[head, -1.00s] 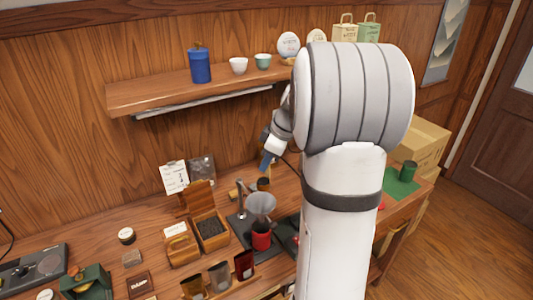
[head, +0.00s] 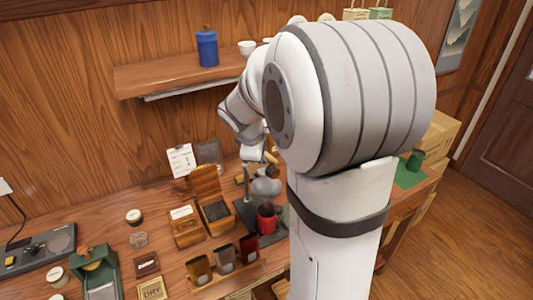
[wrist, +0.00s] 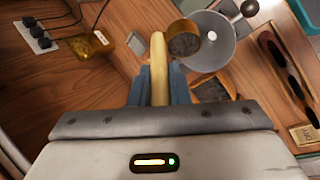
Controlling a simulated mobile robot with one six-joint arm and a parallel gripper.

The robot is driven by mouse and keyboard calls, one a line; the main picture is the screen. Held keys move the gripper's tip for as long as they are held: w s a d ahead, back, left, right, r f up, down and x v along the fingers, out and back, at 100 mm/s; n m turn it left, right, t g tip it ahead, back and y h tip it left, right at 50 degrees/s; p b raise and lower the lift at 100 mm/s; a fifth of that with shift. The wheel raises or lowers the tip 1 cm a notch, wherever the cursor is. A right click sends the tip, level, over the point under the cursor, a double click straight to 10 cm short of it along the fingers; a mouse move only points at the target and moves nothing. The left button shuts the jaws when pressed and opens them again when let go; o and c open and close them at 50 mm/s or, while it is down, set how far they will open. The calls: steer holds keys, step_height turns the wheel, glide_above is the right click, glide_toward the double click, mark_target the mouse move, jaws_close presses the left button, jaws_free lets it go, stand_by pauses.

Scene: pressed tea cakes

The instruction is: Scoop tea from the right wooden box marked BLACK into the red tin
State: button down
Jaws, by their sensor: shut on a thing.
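My gripper (wrist: 160,92) is shut on the pale wooden handle (wrist: 158,65) of a scoop in the wrist view. A brass cup (wrist: 184,38) with a grey-dark inside lies beside the handle's far end; the join between them is not clear. In the head view the right wooden box (head: 216,211) has its lid raised and dark tea inside. The red tin (head: 266,222) stands right of it, under the grey funnel (head: 265,188). The funnel also shows behind the cup in the wrist view (wrist: 222,50). My arm hides part of the gripper's surroundings in the head view.
Another wooden box (head: 186,230) stands left of the open one. A rack with several tins (head: 225,266) is in front. A shelf (head: 175,78) holds a blue canister (head: 207,48).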

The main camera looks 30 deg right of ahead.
steer(key=shift+a+f+h+b, duration=0.4)
steer(key=shift+h+b, duration=0.2)
steer(key=shift+b, duration=0.5)
steer(key=shift+a+h+b, duration=0.1)
steer(key=shift+h+b, duration=0.2)
steer(key=shift+b, duration=0.45)
steer(key=a+h+b, duration=0.1)
steer(key=b, duration=0.3)
steer(key=a+f+h+b, duration=0.1)
steer(key=h+b, duration=0.1)
steer(key=b, duration=0.2)
steer(key=f+n+t+h+b, duration=0.1)
steer(key=h+b, duration=0.1)
steer(key=b, duration=0.2)
steer(key=shift+a+f+b, duration=0.2)
steer(key=shift+a+b, duration=0.1)
steer(key=shift+a, duration=0.1)
steer(key=shift+r+h, duration=0.1)
steer(key=shift+h, duration=0.3)
steer(key=shift+s, duration=0.1)
